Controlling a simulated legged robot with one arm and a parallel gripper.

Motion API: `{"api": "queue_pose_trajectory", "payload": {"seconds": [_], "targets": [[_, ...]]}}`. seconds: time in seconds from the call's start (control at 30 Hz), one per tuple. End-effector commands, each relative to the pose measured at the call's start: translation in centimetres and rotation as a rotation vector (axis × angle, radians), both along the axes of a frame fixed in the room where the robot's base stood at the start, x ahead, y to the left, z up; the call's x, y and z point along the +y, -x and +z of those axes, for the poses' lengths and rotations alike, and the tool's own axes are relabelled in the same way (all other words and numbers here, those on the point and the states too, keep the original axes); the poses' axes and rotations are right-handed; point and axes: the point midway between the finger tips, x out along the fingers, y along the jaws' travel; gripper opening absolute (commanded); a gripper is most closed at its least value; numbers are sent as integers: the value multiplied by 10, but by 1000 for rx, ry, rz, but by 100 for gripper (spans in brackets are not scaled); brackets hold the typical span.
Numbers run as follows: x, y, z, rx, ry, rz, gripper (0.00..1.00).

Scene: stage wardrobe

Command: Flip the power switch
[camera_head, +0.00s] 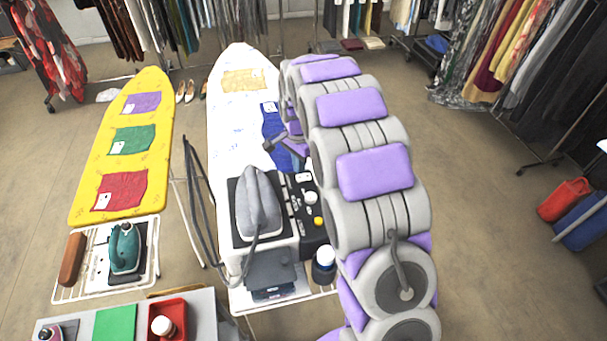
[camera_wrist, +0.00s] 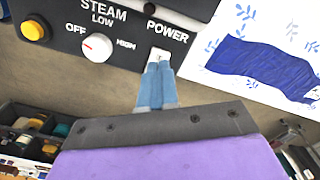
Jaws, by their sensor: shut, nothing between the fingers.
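The power switch (camera_wrist: 160,54) is a small white rocker just below the POWER label on the black control panel (camera_wrist: 120,30) in the wrist view. My gripper (camera_wrist: 158,70) is shut and empty, its blue fingertips right at the lower edge of the switch. The fingertips partly cover it, and I cannot tell whether they touch it or which way it is set. In the head view the panel (camera_head: 298,208) is on the right side of the steam station (camera_head: 272,247), and the white switch (camera_head: 303,177) shows at its far end, beside my arm.
A white steam knob (camera_wrist: 97,46) and a yellow button (camera_wrist: 33,29) sit left of the switch. A grey iron (camera_head: 257,205) rests on the station. A white ironing board (camera_head: 232,110) lies beyond, a yellow one (camera_head: 150,95) to the left. Open floor lies right of my arm.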

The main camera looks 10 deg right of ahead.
Motion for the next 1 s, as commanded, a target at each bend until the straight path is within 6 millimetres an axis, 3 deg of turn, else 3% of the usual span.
{"api": "queue_pose_trajectory", "payload": {"seconds": [0.53,1.0], "targets": [[0,-1,40,-3,1,0,0],[0,0,41,-1,0,0,0]]}}
